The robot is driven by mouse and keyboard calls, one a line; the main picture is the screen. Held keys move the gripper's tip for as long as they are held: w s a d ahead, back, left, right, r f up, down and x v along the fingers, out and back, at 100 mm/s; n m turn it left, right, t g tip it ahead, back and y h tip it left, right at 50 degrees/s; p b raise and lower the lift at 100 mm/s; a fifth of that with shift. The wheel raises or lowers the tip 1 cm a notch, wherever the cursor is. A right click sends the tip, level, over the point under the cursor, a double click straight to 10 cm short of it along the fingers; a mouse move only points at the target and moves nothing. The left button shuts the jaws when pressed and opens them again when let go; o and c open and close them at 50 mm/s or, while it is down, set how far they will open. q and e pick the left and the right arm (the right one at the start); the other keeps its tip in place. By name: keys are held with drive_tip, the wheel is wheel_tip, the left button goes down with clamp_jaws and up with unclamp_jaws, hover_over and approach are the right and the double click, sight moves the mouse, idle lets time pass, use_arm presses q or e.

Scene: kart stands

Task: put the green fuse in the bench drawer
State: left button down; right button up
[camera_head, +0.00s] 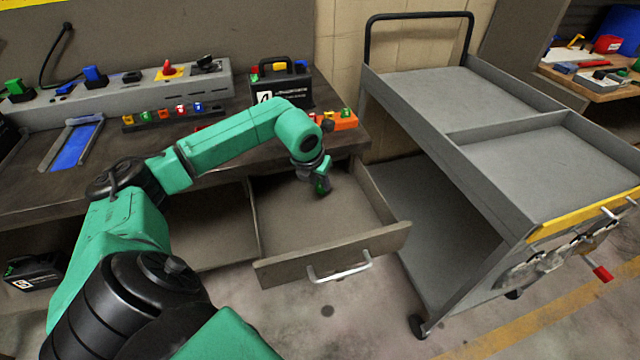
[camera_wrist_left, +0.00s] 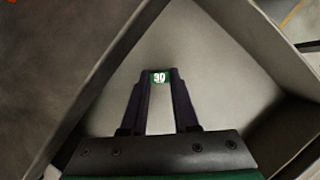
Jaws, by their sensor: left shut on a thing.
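The bench drawer (camera_head: 384,236) is pulled open below the bench top, with a silver bar handle on its front. My left gripper (camera_head: 322,187) reaches over the bench edge and points down into the open drawer. In the left wrist view the gripper (camera_wrist_left: 160,78) is shut on the green fuse (camera_wrist_left: 159,77), which shows the white number 30 between the fingertips. The grey drawer floor (camera_wrist_left: 225,90) lies beyond it. I cannot tell whether the fuse touches the floor. My right gripper is not in view.
A grey cart (camera_head: 500,90) stands just right of the drawer. The bench top (camera_head: 225,110) holds a row of coloured fuses (camera_head: 165,113), a black case (camera_head: 283,85), an orange block (camera_head: 345,120) and a switch panel. The drawer interior around the gripper looks clear.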

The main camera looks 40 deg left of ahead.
use_arm(q)
drive_tip(key=shift+f, duration=0.55)
drive_tip(key=c, duration=1.1)
unclamp_jaws()
drive_tip(key=shift+f, duration=0.15)
drive_tip(key=o, duration=0.4)
